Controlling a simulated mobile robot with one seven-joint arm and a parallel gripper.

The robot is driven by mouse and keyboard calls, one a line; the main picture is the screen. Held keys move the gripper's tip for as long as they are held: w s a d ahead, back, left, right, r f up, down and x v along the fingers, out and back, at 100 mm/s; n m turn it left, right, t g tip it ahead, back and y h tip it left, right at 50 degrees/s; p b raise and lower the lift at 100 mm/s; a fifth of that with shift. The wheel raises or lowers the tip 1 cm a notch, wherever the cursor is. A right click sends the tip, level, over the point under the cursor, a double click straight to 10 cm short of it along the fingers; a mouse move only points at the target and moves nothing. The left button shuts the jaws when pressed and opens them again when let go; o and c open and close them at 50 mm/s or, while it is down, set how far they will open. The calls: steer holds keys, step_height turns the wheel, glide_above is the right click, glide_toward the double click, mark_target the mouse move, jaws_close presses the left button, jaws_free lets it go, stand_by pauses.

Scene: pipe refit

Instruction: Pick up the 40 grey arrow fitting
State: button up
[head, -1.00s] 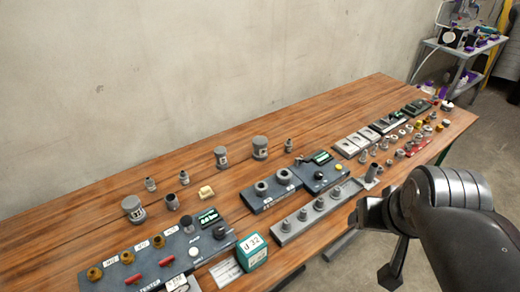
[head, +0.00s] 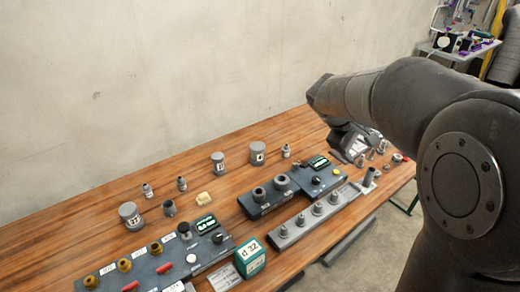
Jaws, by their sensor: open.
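Several grey fittings with white labels stand on the wooden bench (head: 75,222). A wide grey fitting (head: 130,217) is at the left, and two more large ones, a left (head: 218,163) and a right (head: 257,154), stand near the back. Smaller ones stand at the left (head: 147,191), beside it (head: 182,184), and farther right (head: 286,151). The labels are too small to tell which is the 40 with an arrow. My gripper (head: 345,145) is open and empty over the bench's far right part, apart from these fittings. My arm hides part of the bench there.
A dark tester panel (head: 190,250) with knobs and a green box (head: 250,260) are at the front. A dark block with sockets (head: 262,200) and a grey rail with pegs (head: 300,225) lie mid-bench. The wall is behind. Bare wood lies around the back fittings.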

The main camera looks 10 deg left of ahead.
steer(key=w+a+f+n+t+h, duration=0.1)
steer(key=w+a+f+n, duration=0.15)
steer(key=w, duration=0.25)
steer(key=w+a+f+n+t+h, duration=0.1)
steer(key=w+a+f+n+h, duration=0.15)
steer(key=w, duration=0.35)
steer(key=n+t, duration=0.9)
steer(key=n, duration=0.5)
glide_above(254, 156)
steer(key=w, duration=0.1)
steer(key=f, duration=1)
steer(key=d+f, duration=0.1)
steer(key=f, duration=0.4)
steer(key=shift+w+f, duration=0.1)
steer(key=shift+f, duration=0.2)
steer(key=shift+a+f+y, duration=0.25)
steer(key=shift+a, duration=0.05)
steer(key=shift+f, duration=0.35)
step_height(254, 156, down, 6)
steer(key=shift+x, duration=1.15)
steer(key=shift+w+d, duration=0.2)
steer(key=shift+w, duration=0.1)
